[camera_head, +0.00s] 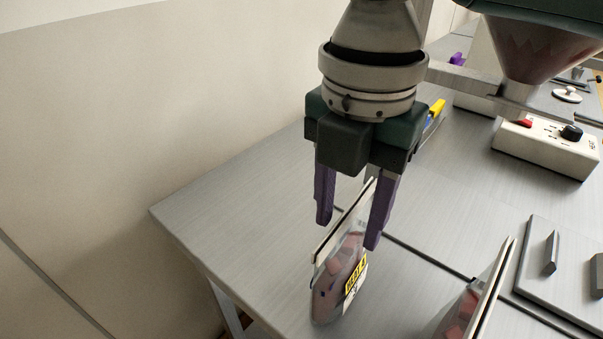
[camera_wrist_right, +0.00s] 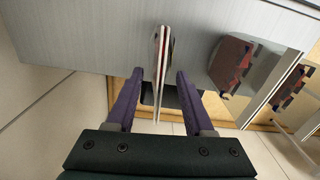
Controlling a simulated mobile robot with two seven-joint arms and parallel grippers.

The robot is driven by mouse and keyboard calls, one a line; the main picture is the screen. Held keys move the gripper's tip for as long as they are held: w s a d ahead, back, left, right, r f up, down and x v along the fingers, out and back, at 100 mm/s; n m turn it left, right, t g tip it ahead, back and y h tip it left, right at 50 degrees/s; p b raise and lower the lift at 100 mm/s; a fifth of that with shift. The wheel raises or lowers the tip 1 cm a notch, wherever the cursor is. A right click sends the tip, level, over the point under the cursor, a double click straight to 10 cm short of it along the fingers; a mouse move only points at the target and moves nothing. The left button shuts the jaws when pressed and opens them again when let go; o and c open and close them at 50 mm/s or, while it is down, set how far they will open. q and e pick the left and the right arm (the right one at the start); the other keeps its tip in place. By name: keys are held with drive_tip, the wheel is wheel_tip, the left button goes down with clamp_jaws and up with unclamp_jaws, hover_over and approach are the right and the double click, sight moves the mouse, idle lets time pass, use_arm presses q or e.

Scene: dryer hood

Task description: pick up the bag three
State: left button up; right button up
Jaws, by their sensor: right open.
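A clear bag (camera_head: 338,285) with reddish pieces, a pale stiff top strip and a yellow label stands upright near the table's front left edge. The label's text is too small to read surely. My right gripper (camera_head: 347,235) points down with its purple fingers open, one on each side of the bag's top strip. In the right wrist view the strip of this bag (camera_wrist_right: 160,62) stands edge-on between the open fingers (camera_wrist_right: 159,73), with gaps visible on both sides. My left gripper is not in view.
A second similar bag (camera_head: 468,306) stands to the right; the wrist view shows two other bags (camera_wrist_right: 232,65) (camera_wrist_right: 293,84). A metal plate (camera_head: 550,295) with blocks lies at the right. A control box (camera_head: 545,150) and a hopper (camera_head: 535,50) are behind. The table's left part is clear.

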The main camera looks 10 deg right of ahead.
drive_tip(key=shift+c, duration=0.3)
clamp_jaws()
idle(1.1)
